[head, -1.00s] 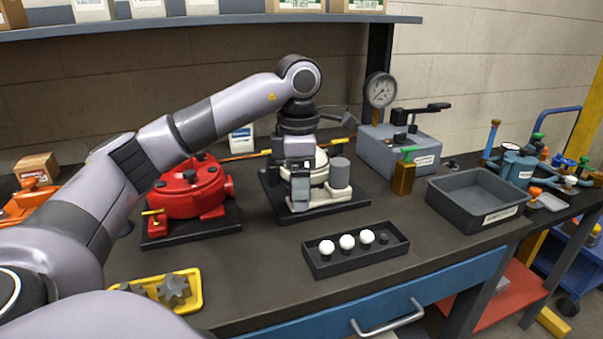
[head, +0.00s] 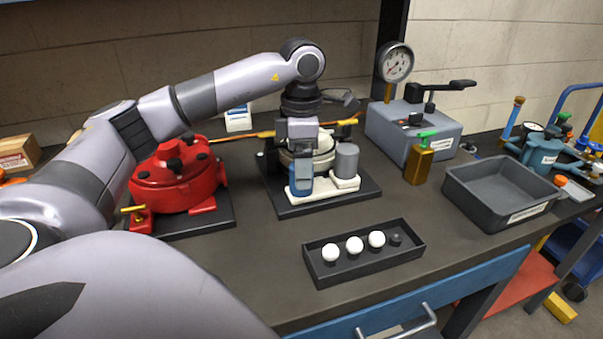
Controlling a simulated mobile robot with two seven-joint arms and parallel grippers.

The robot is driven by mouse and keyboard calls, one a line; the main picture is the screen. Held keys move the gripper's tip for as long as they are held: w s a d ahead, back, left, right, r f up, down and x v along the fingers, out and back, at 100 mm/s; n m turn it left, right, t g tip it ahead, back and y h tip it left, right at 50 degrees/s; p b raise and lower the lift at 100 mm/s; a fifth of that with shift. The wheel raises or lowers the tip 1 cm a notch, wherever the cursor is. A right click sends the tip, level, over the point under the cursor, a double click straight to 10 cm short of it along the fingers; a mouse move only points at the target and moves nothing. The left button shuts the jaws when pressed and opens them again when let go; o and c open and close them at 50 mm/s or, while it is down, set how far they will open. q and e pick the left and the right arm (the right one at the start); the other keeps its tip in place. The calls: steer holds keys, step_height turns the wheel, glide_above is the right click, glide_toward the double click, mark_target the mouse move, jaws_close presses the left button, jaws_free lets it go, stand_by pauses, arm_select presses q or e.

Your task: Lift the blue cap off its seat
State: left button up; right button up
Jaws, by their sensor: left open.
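A white and grey motor (head: 345,185) stands on a dark base plate at the middle of the bench. A blue part (head: 299,187), which looks like the blue cap, shows upright at its front left. My left gripper (head: 301,166) points down over this part from above. It is open, and its fingers partly hide the blue part and the motor behind. I cannot tell whether the fingers touch the part. My right gripper is not in view.
A red motor (head: 178,185) stands close at the left. A black tray (head: 372,267) with white knobs lies in front. A grey bin (head: 500,192), a gauge unit (head: 412,130) and a brass block with a green top (head: 419,163) stand at the right.

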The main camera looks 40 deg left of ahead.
arm_select(q)
step_height(320, 180, down, 4)
steer(key=shift+a+r, duration=0.1)
steer(key=shift+r, duration=0.15)
steer(key=c, duration=1.1)
